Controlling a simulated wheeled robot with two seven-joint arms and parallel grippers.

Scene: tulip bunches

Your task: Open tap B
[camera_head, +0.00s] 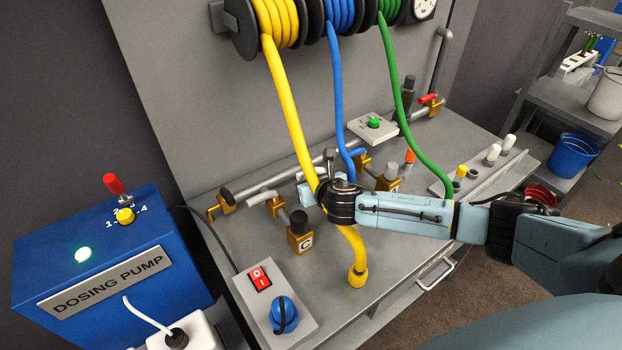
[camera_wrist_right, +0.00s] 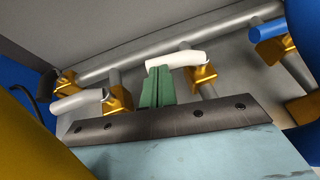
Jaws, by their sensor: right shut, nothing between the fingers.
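My right gripper (camera_head: 309,192) comes in from the right above the bench, low over the row of brass taps. In the wrist view its green fingers (camera_wrist_right: 156,88) are together and empty, their tips at the left end of a white tap lever (camera_wrist_right: 177,60). I cannot tell whether they touch it. This lever lies roughly along the grey pipe behind it, on a brass tap body (camera_wrist_right: 203,76). To its left is a tap with a grey lever (camera_wrist_right: 80,103), also in the head view (camera_head: 262,195). A blue-lever tap (camera_wrist_right: 267,31) is to the right. I can read no letter B.
Yellow (camera_head: 284,95), blue (camera_head: 338,90) and green (camera_head: 397,80) hoses hang down across the work area. A brass block marked C (camera_head: 300,240) stands in front of the taps. A switch box (camera_head: 290,313) and a blue dosing pump (camera_head: 100,265) are at the left.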

